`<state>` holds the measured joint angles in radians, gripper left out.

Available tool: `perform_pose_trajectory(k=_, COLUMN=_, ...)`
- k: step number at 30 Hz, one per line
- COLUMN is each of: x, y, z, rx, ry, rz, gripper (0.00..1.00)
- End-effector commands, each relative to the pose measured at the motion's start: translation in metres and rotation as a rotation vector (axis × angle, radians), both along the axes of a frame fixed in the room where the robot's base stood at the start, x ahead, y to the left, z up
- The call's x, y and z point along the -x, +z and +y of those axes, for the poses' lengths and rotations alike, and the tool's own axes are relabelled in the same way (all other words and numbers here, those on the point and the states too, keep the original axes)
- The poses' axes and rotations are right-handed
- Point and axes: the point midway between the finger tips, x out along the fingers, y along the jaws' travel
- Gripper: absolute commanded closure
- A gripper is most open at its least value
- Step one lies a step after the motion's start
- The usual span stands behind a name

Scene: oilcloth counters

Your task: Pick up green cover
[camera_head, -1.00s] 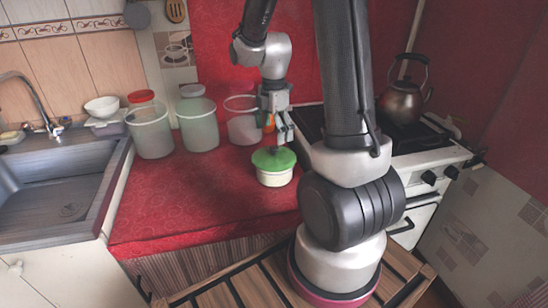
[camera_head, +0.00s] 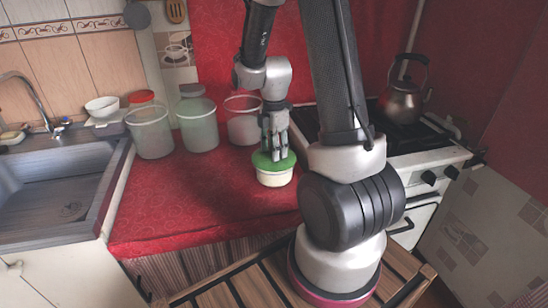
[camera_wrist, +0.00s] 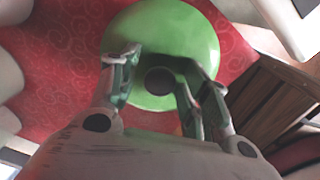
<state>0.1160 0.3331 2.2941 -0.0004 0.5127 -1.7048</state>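The green cover (camera_head: 264,164) lies on a cream bowl (camera_head: 274,179) on the red counter. In the wrist view the cover (camera_wrist: 190,40) is a round green disc with a dark round knob (camera_wrist: 160,81) at its middle. My gripper (camera_head: 274,156) points down right above the cover. In the wrist view its fingers (camera_wrist: 165,85) are apart, one on each side of the knob, with a gap between them and the knob. Whether the fingertips touch the cover I cannot tell.
Tall pale containers (camera_head: 149,133) stand on the red counter (camera_head: 190,205) behind and left of the bowl. A sink (camera_head: 55,185) is at the left. A stove with a kettle (camera_head: 403,100) is at the right. The counter left of the bowl is clear.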

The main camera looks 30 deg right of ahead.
Motion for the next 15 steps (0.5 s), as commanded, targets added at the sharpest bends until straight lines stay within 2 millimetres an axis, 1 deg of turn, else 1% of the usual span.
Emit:
perform_pose_trajectory(k=1, x=0.0006, y=-0.0008, z=0.0002, rx=0.0, ry=0.0, rz=0.002, gripper=0.74)
perform_pose_trajectory(k=3, x=0.0008, y=-0.0011, z=0.0002, rx=-0.001, ry=-0.001, rz=0.002, gripper=0.87)
perform_pose_trajectory(k=6, x=0.001, y=-0.0016, z=0.0003, rx=-0.001, ry=-0.001, rz=0.003, gripper=0.95)
perform_pose_trajectory(k=14, x=0.0021, y=-0.003, z=0.0006, rx=-0.002, ry=-0.001, rz=0.006, gripper=0.97)
perform_pose_trajectory(k=15, x=0.0024, y=-0.0032, z=0.0007, rx=-0.002, ry=-0.001, rz=0.007, gripper=1.0)
